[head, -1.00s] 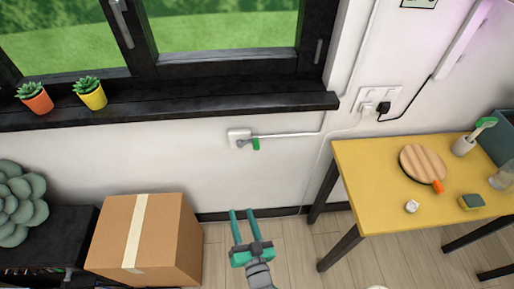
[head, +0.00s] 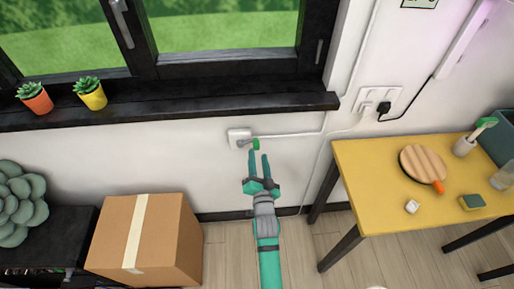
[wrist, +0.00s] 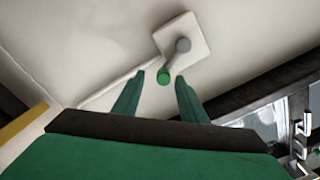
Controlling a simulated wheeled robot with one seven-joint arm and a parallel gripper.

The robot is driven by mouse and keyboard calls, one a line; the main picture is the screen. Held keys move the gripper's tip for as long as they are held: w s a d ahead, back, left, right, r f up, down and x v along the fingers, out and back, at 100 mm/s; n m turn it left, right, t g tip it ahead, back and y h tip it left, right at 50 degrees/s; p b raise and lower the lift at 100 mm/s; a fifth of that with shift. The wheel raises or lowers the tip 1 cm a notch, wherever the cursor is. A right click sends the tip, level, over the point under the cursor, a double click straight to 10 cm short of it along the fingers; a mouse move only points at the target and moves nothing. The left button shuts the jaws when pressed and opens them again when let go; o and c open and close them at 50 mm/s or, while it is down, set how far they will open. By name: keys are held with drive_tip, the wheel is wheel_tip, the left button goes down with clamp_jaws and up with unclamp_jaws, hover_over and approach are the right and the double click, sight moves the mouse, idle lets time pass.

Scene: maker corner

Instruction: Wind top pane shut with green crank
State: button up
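The green crank knob (head: 256,144) sits at the end of a short grey arm on a white wall box (head: 238,137) below the window sill. In the wrist view the green knob (wrist: 163,78) shows end-on, with its grey arm leading up to the white plate (wrist: 194,38). My gripper (head: 259,157) is open, its two teal fingers pointing up at the knob. In the wrist view the knob lies between and just beyond my fingertips (wrist: 160,79), and I see no grip on it. The top pane is out of view; only lower window panes (head: 226,28) show.
A black sill (head: 170,110) with two potted succulents (head: 91,94) runs above the crank. A cardboard box (head: 165,240) stands on the floor at left. A yellow table (head: 375,190) stands at right. The floor between them is clear.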

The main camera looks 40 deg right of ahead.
sight(257, 148)
drive_tip(key=shift+x, duration=2.75)
drive_tip(key=shift+c, duration=0.5)
drive_tip(key=shift+f, duration=0.1)
clamp_jaws()
